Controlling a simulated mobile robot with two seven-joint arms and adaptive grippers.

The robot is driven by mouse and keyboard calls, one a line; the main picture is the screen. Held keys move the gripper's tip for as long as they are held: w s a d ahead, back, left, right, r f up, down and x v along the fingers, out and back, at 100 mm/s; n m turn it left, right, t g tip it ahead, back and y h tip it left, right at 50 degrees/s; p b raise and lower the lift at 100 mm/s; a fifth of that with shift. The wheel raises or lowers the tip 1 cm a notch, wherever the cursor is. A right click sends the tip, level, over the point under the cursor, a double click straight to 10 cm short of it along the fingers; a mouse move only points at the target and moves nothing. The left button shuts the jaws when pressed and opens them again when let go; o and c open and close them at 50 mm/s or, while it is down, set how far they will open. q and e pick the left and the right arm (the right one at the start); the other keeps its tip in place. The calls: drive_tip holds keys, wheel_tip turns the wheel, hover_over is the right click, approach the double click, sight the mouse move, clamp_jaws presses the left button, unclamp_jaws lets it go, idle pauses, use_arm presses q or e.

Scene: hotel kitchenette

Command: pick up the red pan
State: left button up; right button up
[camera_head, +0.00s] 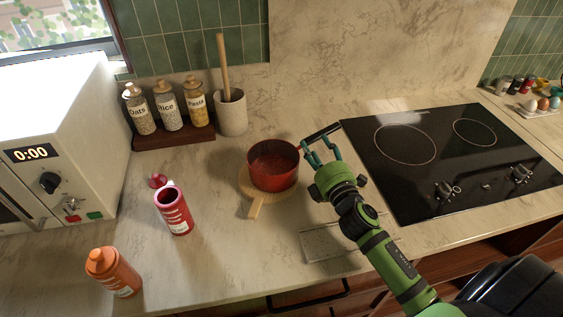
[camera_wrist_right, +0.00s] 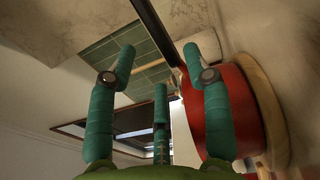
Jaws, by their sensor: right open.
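The red pan (camera_head: 273,170) sits upright on a round wooden board (camera_head: 255,207) in the middle of the counter. Its dark handle (camera_head: 325,131) points to the back right. My right gripper (camera_head: 320,150) is open and empty, just right of the pan by the handle. In the right wrist view the pan (camera_wrist_right: 243,108) is on the right, close behind one finger, and its handle (camera_wrist_right: 170,38) runs up between the spread fingertips (camera_wrist_right: 165,58). I cannot tell whether any finger touches the pan. My left gripper is not in view.
A black cooktop (camera_head: 450,165) is right of the gripper. A red bottle (camera_head: 174,212) and an orange bottle (camera_head: 112,272) stand left of the pan. Spice jars (camera_head: 168,108) and a utensil crock (camera_head: 231,115) are behind, a microwave (camera_head: 60,120) at far left. Counter in front of the pan is mostly clear.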

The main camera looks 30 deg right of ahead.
sight(311, 140)
drive_tip(key=w, duration=0.3)
drive_tip(key=shift+d+f+p, duration=0.1)
drive_tip(key=shift+d+p, duration=0.2)
drive_tip(key=shift+w+f, duration=0.1)
drive_tip(key=shift+w, duration=0.5)
drive_tip(key=c, duration=1)
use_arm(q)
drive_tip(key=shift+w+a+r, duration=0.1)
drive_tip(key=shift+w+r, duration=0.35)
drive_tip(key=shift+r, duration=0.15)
use_arm(e)
drive_tip(key=shift+r, duration=0.2)
clamp_jaws()
